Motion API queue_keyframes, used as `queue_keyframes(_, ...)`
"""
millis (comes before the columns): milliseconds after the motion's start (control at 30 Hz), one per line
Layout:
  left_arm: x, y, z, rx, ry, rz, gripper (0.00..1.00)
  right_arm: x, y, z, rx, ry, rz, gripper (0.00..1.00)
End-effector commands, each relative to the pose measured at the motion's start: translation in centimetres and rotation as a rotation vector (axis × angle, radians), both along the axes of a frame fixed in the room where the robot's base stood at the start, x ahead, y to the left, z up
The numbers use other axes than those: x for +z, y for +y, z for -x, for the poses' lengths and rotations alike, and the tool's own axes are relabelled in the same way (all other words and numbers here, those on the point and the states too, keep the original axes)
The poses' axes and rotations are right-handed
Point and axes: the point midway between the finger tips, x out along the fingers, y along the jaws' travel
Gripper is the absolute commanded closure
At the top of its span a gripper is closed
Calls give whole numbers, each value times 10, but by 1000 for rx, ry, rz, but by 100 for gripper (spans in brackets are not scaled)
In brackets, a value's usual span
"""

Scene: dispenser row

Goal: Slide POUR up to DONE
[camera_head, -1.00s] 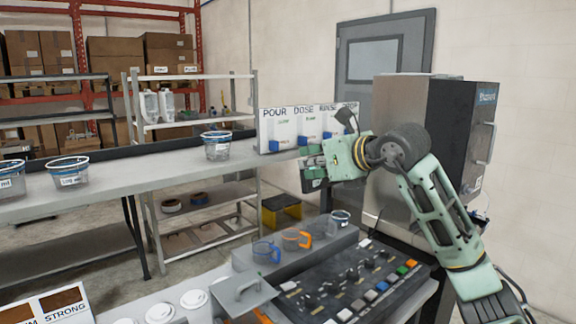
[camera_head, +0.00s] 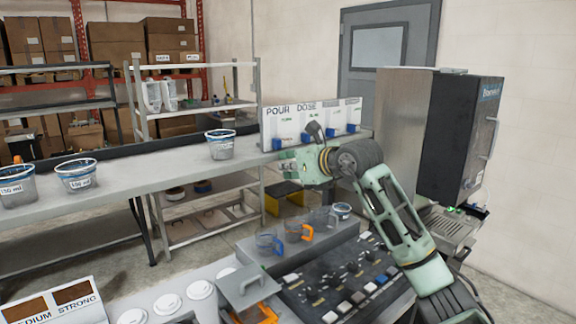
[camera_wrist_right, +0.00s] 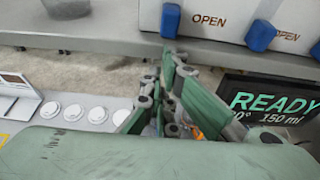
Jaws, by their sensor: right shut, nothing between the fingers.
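My right gripper (camera_head: 284,158) is shut and empty, just below and in front of that slider. In the right wrist view, the blue slider (camera_wrist_right: 170,20) is just beyond my fingertips (camera_wrist_right: 174,56). I cannot tell whether they touch. My left gripper is out of view.
A labelled cup (camera_head: 220,147) stands on the bench left of the panel. A READY display (camera_wrist_right: 270,102) is right of my fingers in the wrist view. Below are mugs (camera_head: 292,232) and a button console (camera_head: 335,280). A dark machine (camera_head: 462,135) stands at right.

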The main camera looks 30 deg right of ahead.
Motion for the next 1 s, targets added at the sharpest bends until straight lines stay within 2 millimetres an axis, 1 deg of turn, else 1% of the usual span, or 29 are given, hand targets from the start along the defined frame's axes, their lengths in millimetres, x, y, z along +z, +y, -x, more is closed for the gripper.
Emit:
queue_keyframes(67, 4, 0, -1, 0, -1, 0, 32, 8, 0, 0, -1, -2, 0, 100)
queue_keyframes(200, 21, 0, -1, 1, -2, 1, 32, 40, -1, 0, -2, -5, 1, 100)
queue_keyframes(300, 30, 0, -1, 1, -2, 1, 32, 57, -1, 0, -1, -4, 1, 100)
queue_keyframes(367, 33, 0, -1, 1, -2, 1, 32, 63, 0, 0, 0, -2, 0, 100)
queue_keyframes(433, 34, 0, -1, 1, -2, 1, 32, 66, 0, 0, 0, -2, -1, 100)
queue_keyframes(800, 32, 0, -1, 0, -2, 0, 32, 67, -1, 1, -1, -7, -1, 100)
queue_keyframes(1000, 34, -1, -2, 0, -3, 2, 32, 75, -10, 7, 1, -7, 0, 100)
